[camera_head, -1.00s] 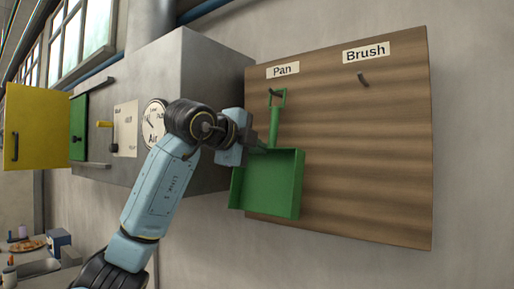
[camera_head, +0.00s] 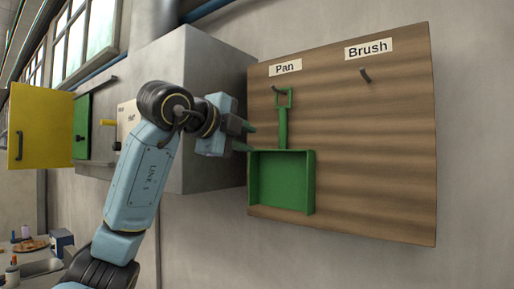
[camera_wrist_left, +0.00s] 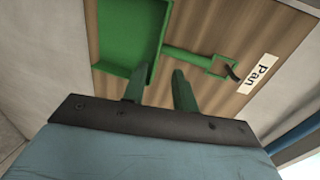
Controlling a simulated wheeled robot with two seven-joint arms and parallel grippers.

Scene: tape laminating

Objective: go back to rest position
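The green pan (camera_head: 281,180) hangs by its looped handle from the hook under the "Pan" label on the wooden board (camera_head: 375,160). It also shows in the left wrist view (camera_wrist_left: 128,35). My left gripper (camera_head: 250,139) is just left of the pan's handle, open and empty. In the left wrist view its two fingers (camera_wrist_left: 158,76) stand apart with nothing between them, with the pan and its handle beyond them. My right gripper is in neither view.
The hook (camera_head: 365,76) under the "Brush" label is empty. A grey metal cabinet (camera_head: 212,160) stands left of the board, behind my left arm. A yellow door (camera_head: 40,130) is at far left. A counter with small items (camera_head: 38,250) is at lower left.

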